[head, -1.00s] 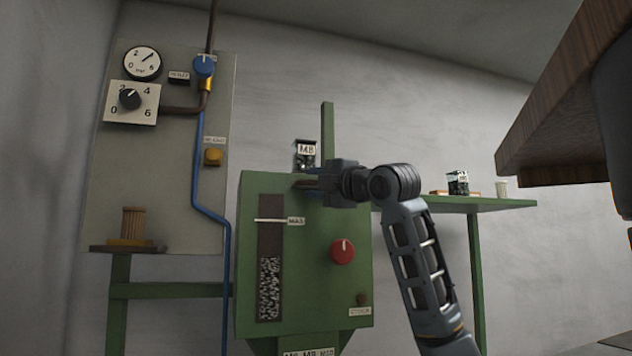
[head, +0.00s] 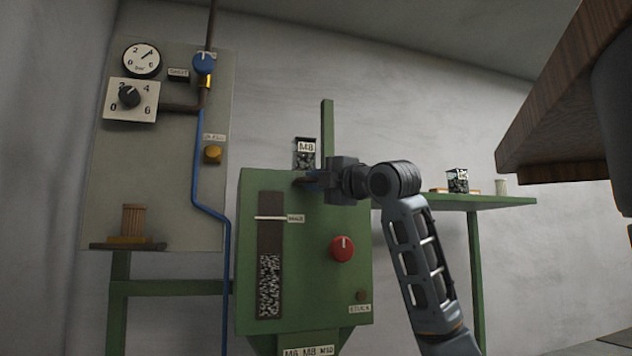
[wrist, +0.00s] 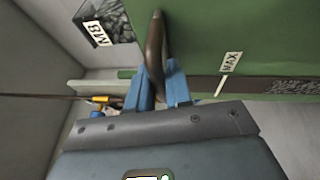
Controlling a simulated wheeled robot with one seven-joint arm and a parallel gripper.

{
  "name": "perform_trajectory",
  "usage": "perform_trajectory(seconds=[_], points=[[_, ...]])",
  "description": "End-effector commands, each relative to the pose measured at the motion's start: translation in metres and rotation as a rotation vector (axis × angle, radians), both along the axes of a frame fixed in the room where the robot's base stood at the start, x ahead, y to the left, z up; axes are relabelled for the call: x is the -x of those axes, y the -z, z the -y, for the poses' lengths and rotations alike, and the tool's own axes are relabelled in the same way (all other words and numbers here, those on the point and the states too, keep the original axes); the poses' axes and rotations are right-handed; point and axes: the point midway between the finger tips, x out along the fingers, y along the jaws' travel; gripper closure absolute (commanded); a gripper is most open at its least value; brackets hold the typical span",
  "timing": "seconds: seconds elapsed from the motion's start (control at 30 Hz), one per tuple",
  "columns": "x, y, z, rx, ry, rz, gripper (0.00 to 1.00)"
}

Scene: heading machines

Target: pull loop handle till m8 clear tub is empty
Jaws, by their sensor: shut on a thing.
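The clear tub labelled M8 (head: 305,158) stands at the top of the green machine (head: 305,300). In the wrist view the M8 tub (wrist: 122,25) shows dark pieces in it. The brown loop handle (wrist: 154,45) is beside the tub on the machine. My gripper (wrist: 158,88) is shut on the loop handle, a blue finger on each side of it. In the head view my gripper (head: 314,182) reaches in from the right and hides part of the handle. How full the tub is cannot be told.
The machine front has a tall window (head: 270,285) partly full of pieces, under a MAX mark, and a red knob (head: 342,249). A panel with a gauge (head: 141,59) stands left. A green table (head: 450,203) holding another tub (head: 457,181) stands behind right.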

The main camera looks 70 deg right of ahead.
Motion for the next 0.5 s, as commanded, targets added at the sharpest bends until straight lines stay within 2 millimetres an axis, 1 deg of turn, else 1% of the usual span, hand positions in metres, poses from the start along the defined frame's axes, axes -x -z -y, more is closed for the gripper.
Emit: perform_trajectory(seconds=[0.07, 0.3, 0.4, 0.5], points=[[0.004, 0.002, -0.005, 0.0, 0.0, 0.0, 1.0], [0.034, 0.002, -0.04, 0.003, 0.001, 0.001, 1.0], [0.041, 0.001, -0.047, 0.001, 0.001, 0.0, 1.0], [0.042, 0.001, -0.049, 0.0, 0.001, -0.002, 1.0]])
